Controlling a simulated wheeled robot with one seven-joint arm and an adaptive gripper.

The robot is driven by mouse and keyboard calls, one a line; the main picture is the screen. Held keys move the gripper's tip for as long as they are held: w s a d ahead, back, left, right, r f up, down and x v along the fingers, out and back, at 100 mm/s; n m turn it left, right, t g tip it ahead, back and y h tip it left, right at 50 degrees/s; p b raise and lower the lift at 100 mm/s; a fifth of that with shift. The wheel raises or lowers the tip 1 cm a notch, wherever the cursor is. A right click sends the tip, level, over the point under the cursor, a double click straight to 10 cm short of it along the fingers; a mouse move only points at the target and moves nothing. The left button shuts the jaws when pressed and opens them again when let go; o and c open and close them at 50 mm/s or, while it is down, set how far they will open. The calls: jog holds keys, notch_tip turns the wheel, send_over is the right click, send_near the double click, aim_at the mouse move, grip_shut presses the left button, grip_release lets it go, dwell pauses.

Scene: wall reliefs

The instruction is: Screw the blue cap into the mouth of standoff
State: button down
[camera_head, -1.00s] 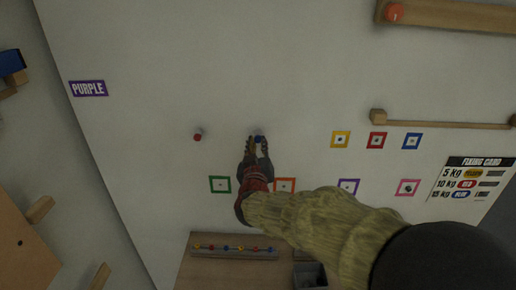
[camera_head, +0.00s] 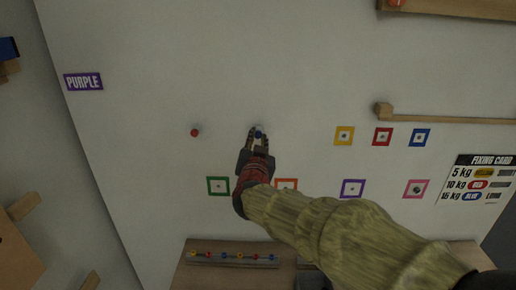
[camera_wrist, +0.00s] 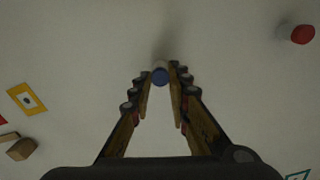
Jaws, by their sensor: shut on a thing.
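The blue cap (camera_head: 258,134) is between the fingertips of my gripper (camera_head: 258,138), close to the white wall. In the wrist view the blue cap (camera_wrist: 160,76) sits between the two fingertips of my gripper (camera_wrist: 162,80), which is shut on it. A pale standoff shows faintly just behind the cap, in line with it. I cannot tell how deep the cap sits in its mouth. A second standoff with a red cap (camera_head: 195,132) stands on the wall to the left; the red cap also shows in the wrist view (camera_wrist: 302,35).
Yellow (camera_head: 344,136), red (camera_head: 382,137) and blue (camera_head: 420,137) framed squares are on the wall at right. A green square (camera_head: 218,186) is lower left. A rack of coloured caps (camera_head: 232,254) lies below. A wooden rail (camera_head: 450,118) juts out at upper right.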

jog(key=shift+f+m+b, duration=0.3)
jog(key=shift+m+b, duration=0.4)
jog(key=shift+m, duration=0.2)
jog(key=shift+r, duration=0.15)
jog(key=shift+m, duration=0.3)
jog(key=m+b, duration=0.2)
jog(key=b, duration=0.1)
jog(key=shift+f, duration=0.25)
jog(key=m+b, duration=0.2)
jog(key=shift+a+r+m, duration=0.1)
jog(key=shift+r+m, duration=0.05)
jog(key=shift+m, duration=0.25)
jog(key=shift+r, duration=0.1)
jog(key=c, duration=1.9)
grip_release()
